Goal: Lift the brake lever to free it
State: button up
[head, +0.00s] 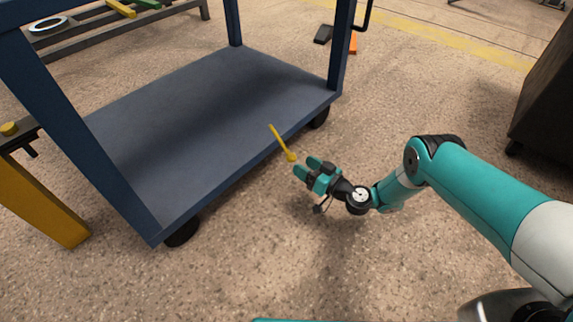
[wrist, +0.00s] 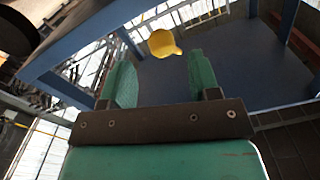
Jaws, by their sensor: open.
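The brake lever (head: 281,143) is a thin yellow bar on the near long edge of the blue cart (head: 205,100), with a rounded knob at its lower end. My gripper (head: 304,165) is open and empty, with its fingertips close to the knob. In the wrist view the yellow knob (wrist: 164,43) shows just ahead of and between the two green fingers (wrist: 154,75). I cannot tell whether a finger touches it. The lever's bar is mostly hidden behind the knob in the wrist view.
The cart's black wheels (head: 181,232) stand on the speckled floor. A yellow post (head: 45,205) is at the left. A dark cabinet (head: 545,100) stands at the right. An orange and black object (head: 353,42) lies behind the cart. The floor around my arm is clear.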

aim_at(293, 158)
jog(key=b+x, duration=0.6)
jog(key=x, duration=0.1)
jog(key=shift+w+a, duration=0.1)
jog(key=shift+a, duration=0.1)
jog(key=shift+r, duration=0.1)
grip_shut()
jog(key=shift+r, duration=0.1)
